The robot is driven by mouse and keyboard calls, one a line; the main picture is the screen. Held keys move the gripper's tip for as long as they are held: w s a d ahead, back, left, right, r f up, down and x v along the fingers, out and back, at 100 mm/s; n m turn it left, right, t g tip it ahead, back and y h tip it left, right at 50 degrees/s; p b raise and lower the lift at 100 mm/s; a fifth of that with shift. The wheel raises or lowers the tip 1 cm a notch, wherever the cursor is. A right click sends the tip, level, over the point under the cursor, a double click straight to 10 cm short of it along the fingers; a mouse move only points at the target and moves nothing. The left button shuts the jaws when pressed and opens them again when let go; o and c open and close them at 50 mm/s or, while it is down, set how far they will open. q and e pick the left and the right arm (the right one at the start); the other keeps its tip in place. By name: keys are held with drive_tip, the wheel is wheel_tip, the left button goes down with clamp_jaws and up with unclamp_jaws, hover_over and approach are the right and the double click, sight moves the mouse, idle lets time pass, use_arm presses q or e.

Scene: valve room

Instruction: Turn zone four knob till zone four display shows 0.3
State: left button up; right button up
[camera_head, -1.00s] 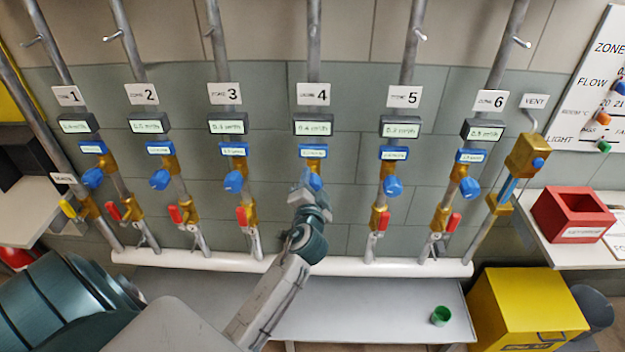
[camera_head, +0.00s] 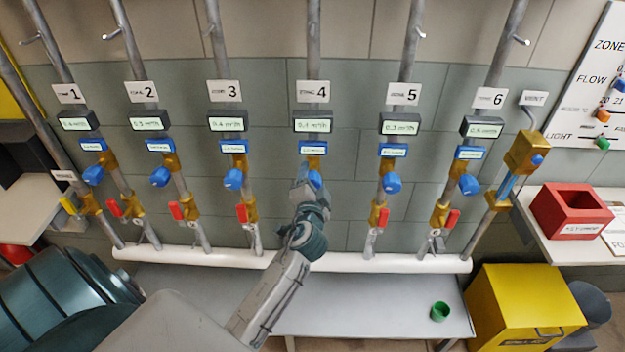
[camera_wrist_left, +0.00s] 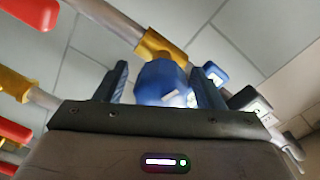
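The zone four knob (camera_head: 314,179) is a blue round knob on the pipe under the label "4", partly hidden by my left gripper. The zone four display (camera_head: 312,121) above it seems to read 0.4 m³/h in small, blurred print. My left gripper (camera_head: 306,182) is at this knob, reaching up from below. In the left wrist view a blue knob (camera_wrist_left: 161,83) sits between the two dark fingers of my left gripper (camera_wrist_left: 160,80). A narrow gap shows between the left finger and the knob; the right finger is very close to it. My right gripper is out of view.
Similar pipes with blue knobs stand on both sides, the zone three knob (camera_head: 233,179) and the zone five knob (camera_head: 392,183) being nearest. Red-handled valves sit lower. A white pipe (camera_head: 200,256) runs below, above a grey bench (camera_head: 370,305) with a green cup (camera_head: 440,311).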

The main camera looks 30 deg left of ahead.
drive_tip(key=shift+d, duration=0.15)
use_arm(q)
drive_tip(key=shift+s+d, duration=0.1)
drive_tip(key=shift+s, duration=0.1)
drive_tip(key=b+v, duration=0.3)
drive_tip(key=v, duration=0.7)
drive_tip(key=shift+s, duration=0.15)
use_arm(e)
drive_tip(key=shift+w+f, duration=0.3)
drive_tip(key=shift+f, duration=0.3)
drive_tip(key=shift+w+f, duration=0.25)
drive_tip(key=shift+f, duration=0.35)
use_arm(q)
drive_tip(key=shift+d, duration=0.1)
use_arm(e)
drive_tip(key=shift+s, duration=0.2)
